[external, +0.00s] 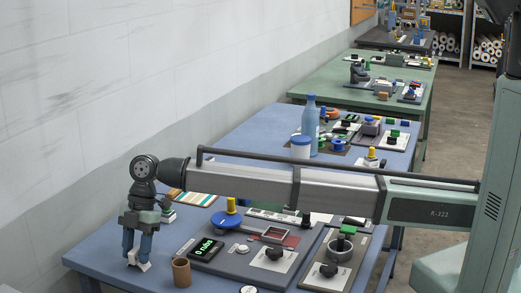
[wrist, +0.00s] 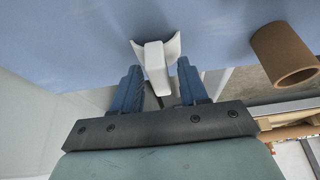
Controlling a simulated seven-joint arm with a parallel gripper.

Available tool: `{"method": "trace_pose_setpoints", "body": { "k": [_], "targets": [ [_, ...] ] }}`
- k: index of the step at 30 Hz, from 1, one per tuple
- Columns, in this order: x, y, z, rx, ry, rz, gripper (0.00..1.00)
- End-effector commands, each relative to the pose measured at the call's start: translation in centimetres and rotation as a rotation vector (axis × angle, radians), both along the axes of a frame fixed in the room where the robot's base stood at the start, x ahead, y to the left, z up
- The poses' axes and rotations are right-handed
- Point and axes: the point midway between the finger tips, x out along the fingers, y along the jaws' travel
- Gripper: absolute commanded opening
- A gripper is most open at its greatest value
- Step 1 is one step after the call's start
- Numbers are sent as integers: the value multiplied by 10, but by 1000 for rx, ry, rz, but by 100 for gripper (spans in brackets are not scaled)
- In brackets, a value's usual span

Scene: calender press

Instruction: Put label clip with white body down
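The label clip with white body (wrist: 157,62) has a flared, curved end and a narrower stem.
A brown cardboard tube (external: 181,272) stands just right of my gripper; it also shows in the wrist view (wrist: 285,54). The table's edge is close to my gripper.

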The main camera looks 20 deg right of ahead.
Motion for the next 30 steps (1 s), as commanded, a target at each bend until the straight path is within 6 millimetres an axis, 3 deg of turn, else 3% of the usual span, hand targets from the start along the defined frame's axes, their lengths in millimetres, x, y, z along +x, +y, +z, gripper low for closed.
{"method": "trace_pose_setpoints", "body": {
  "k": [13,30],
  "targets": [
    [2,-2,10,2,-1,-1,48],
    [28,-27,98,2,-1,-1,48]
  ]
}}
